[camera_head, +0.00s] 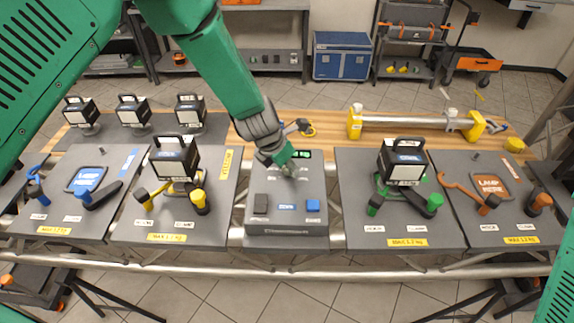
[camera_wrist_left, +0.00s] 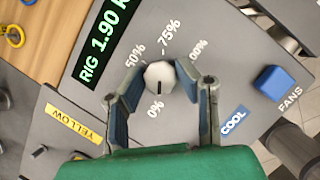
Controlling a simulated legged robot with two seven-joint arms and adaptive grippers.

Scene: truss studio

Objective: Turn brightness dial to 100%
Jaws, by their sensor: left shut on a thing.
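The brightness dial (camera_wrist_left: 158,78) is a pale round knob on the grey control box (camera_head: 288,228). In the left wrist view a dark mark on its face points down toward the 0% label (camera_wrist_left: 155,109). The 50%, 75% and 100% (camera_wrist_left: 198,49) labels run around its far side. My left gripper (camera_wrist_left: 159,80) has one finger on each side of the dial and is shut on it. In the head view my left gripper (camera_head: 282,164) comes down over the box and hides most of the dial. My right gripper is not in view.
A blue FANS button (camera_wrist_left: 274,80) and a COOL label (camera_wrist_left: 233,120) lie right of the dial. A display (camera_wrist_left: 100,42) reading RIG 1.90 is left of it. Panels with lamps (camera_head: 402,160) and coloured handles flank the box. A yellow-ended bar (camera_head: 415,122) lies behind.

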